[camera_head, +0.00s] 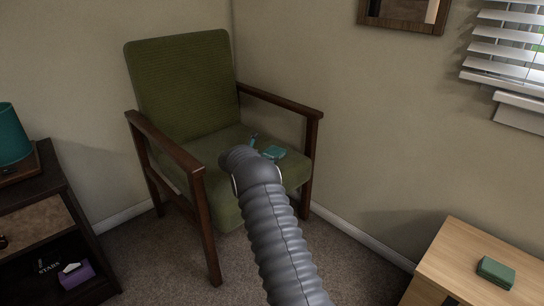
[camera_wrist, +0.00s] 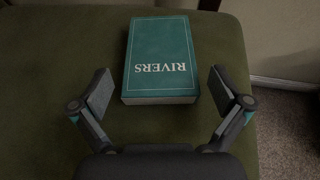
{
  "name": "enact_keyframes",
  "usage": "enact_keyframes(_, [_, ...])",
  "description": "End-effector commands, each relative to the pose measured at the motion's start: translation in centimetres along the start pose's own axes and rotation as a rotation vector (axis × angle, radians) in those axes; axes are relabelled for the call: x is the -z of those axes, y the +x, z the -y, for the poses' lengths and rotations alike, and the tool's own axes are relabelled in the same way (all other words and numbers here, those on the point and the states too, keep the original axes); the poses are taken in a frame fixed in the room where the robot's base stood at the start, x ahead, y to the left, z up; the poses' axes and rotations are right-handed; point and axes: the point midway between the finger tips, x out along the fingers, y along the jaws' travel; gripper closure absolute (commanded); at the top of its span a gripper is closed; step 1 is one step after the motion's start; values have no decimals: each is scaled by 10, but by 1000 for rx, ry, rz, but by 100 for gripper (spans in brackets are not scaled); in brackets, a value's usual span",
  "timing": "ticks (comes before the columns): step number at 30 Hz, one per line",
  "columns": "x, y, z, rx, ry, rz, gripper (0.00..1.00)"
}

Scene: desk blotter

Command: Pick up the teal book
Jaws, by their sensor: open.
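The teal book (camera_wrist: 161,55) lies flat on the green seat of the armchair, its cover marked RIVERS and upside down in the wrist view. In the head view the book (camera_head: 273,153) shows small on the seat, just past my arm's end. My gripper (camera_wrist: 160,92) is open and empty, with one finger on each side of the book's near end in the wrist view. A gap shows between each finger and the book. In the head view my arm hides most of the gripper; the height of the fingers above the seat is hard to tell.
The chair (camera_head: 181,88) has wooden armrests on both sides and a tall green back. A wooden table (camera_head: 465,262) at the right holds a small green box (camera_head: 496,272). A dark shelf unit (camera_head: 62,215) stands at the left with a teal lamp (camera_head: 12,135) and a purple tissue box (camera_head: 76,275).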

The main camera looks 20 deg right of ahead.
Motion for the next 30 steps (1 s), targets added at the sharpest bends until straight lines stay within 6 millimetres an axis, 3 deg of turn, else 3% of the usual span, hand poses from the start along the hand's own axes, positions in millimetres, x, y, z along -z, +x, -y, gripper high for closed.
enact_keyframes(6, [1,24,0,1,1,-1,0])
enact_keyframes(14, [1,26,0,0,0,0,0])
enact_keyframes(17, [1,26,0,0,0,0,20])
enact_keyframes(21, [1,26,0,0,0,0,55])
enact_keyframes(22, [1,26,0,0,0,0,59])
enact_keyframes(30, [0,25,0,0,1,0,59])
